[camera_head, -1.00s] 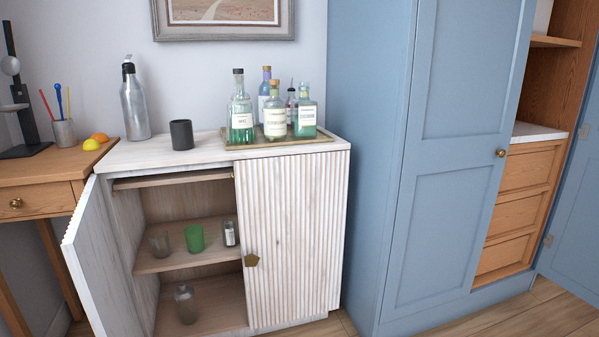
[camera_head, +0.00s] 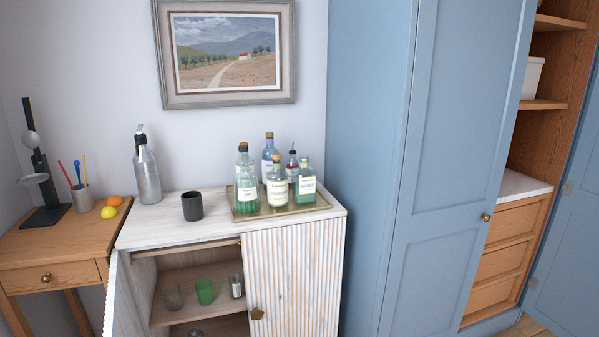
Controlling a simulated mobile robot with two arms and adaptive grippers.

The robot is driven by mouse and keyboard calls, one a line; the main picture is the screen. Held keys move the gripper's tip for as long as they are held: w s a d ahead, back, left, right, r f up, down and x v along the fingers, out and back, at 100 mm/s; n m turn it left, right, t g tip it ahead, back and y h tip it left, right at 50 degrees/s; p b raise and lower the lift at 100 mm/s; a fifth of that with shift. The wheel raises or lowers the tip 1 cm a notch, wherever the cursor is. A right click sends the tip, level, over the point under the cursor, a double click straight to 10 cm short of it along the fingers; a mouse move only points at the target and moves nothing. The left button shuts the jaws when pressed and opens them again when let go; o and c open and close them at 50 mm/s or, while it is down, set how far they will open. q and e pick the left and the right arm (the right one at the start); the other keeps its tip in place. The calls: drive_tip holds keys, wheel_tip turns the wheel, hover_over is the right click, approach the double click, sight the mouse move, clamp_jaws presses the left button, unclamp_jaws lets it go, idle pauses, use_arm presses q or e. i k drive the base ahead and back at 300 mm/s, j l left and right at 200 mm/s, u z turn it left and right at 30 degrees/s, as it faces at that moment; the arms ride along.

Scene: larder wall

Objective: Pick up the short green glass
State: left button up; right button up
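The short green glass (camera_head: 205,291) stands upright on the middle shelf inside the white cabinet (camera_head: 296,275). A clear glass (camera_head: 173,298) stands to its left and a small labelled bottle (camera_head: 237,285) to its right. The cabinet's left door (camera_head: 120,295) is swung open, so the glass shows from the front. The right door is closed. Neither of my grippers is in view.
On the cabinet top are a tray (camera_head: 246,216) of several bottles, a dark cup (camera_head: 192,206) and a grey siphon bottle (camera_head: 146,170). A wooden desk (camera_head: 62,243) stands at left, and a tall blue cupboard (camera_head: 445,150) at right.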

sight(203, 287)
drive_tip(key=i+j, duration=0.1)
drive_tip(key=j, duration=0.25)
drive_tip(key=i+j, duration=0.15)
drive_tip(key=j, duration=0.25)
drive_tip(key=i+j, duration=0.1)
drive_tip(key=j, duration=0.25)
drive_tip(key=i+j, duration=0.1)
drive_tip(key=j, duration=0.25)
drive_tip(key=i+j, duration=0.15)
drive_tip(key=j, duration=0.25)
drive_tip(key=i+j, duration=0.1)
drive_tip(key=j, duration=0.25)
drive_tip(key=i+j+u, duration=0.1)
drive_tip(key=j, duration=0.3)
drive_tip(key=i+l+u, duration=0.15)
drive_tip(key=l, duration=0.65)
drive_tip(key=i+l+u, duration=0.15)
drive_tip(key=l, duration=0.7)
drive_tip(key=l+u, duration=0.15)
drive_tip(key=l, duration=0.65)
